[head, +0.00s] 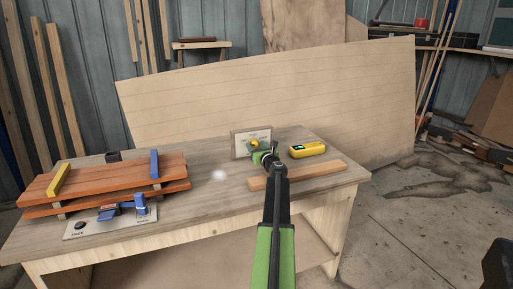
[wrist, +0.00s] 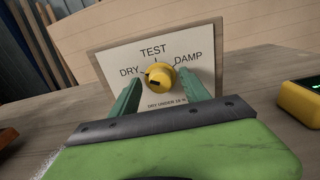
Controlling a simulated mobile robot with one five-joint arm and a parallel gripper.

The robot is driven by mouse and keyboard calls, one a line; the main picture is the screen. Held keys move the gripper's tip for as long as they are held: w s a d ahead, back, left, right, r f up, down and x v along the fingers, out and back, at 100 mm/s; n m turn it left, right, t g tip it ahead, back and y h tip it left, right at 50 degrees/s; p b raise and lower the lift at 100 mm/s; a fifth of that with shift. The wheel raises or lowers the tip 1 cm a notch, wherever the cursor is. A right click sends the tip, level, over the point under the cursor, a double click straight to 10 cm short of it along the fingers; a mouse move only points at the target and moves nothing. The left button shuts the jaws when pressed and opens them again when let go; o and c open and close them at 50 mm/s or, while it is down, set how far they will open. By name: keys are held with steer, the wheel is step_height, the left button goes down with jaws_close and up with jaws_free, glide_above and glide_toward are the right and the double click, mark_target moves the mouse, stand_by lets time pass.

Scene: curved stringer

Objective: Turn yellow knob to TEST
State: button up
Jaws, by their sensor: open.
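The yellow knob (head: 254,142) sits on a white panel (head: 264,134) in a wooden frame standing on the workbench. In the wrist view the knob (wrist: 161,76) shows a dark mark at its lower left, on the DRY side. TEST is printed above the knob, DRY to its left and DAMP to its right. My gripper (head: 260,153) is close in front of the panel. In the wrist view my gripper (wrist: 160,82) is open, with one green finger on each side of the knob and gaps visible. Whether the fingertips reach around the knob is unclear.
A yellow meter (head: 307,150) lies right of the panel, near a wooden strip (head: 298,174). Stacked reddish boards (head: 105,178) with clamps and a plate with blue parts (head: 110,222) occupy the bench's left.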

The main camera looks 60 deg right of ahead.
steer(key=shift+s+d, duration=0.1)
jaws_close()
steer(key=shift+m, duration=0.4)
steer(key=m, duration=0.5)
steer(key=shift+s, duration=0.1)
steer(key=m, duration=0.6)
steer(key=shift+f, duration=0.15)
stand_by(0.4)
jaws_free()
